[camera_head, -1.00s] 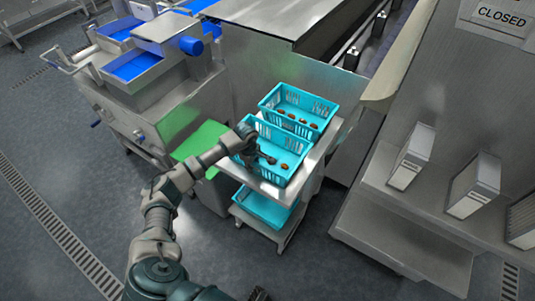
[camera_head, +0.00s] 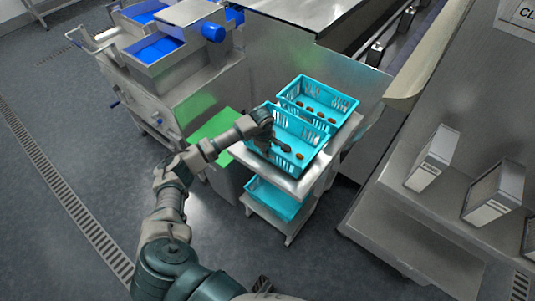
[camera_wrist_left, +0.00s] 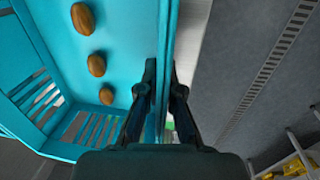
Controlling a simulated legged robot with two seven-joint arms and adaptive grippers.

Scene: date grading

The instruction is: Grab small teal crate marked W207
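A teal crate (camera_head: 296,158) with a few brown dates in it stands on the top of a metal cart. My left gripper (camera_head: 265,142) is at its left wall. In the left wrist view, the left gripper's (camera_wrist_left: 162,68) fingers straddle that crate's wall (camera_wrist_left: 167,30), one inside and one outside. They sit close together and look shut on it. Three dates (camera_wrist_left: 96,65) lie on the crate floor there. A second teal crate (camera_head: 335,98), also with dates, stands right behind. A third teal crate (camera_head: 270,198) is on the lower shelf. No W207 marking is readable. My right gripper is out of view.
The metal cart (camera_head: 312,186) has little bare top beside the crates. A steel machine with blue trays (camera_head: 155,50) stands at left, near a green surface (camera_head: 212,128). A steel shelf with white boxes (camera_head: 434,158) is at right. Open floor (camera_head: 215,235) lies in front.

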